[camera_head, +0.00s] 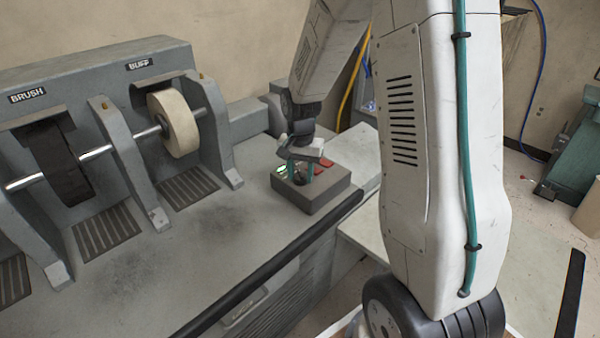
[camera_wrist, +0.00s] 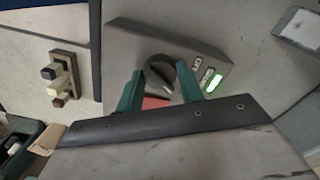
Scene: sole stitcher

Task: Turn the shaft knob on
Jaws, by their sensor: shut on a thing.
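The shaft knob (camera_wrist: 161,79) is a round dark knob on a grey control box (camera_wrist: 200,45). My gripper (camera_wrist: 160,82) reaches down over it, with one green fingertip on each side of the knob, shut on it. In the head view my gripper (camera_head: 301,170) is on top of the control box (camera_head: 318,197), and the knob is largely hidden behind the fingers. A small rectangular indicator (camera_wrist: 214,83) beside the knob glows green. A red part (camera_wrist: 154,103) shows between the fingers near the knob.
The machine (camera_head: 130,240) has a brush wheel (camera_head: 60,165) and a pale buff wheel (camera_head: 173,124) on a shaft, left of the box. A small block with several knobs (camera_wrist: 58,80) is at the left in the wrist view. A dark rail (camera_head: 270,262) runs along the front edge.

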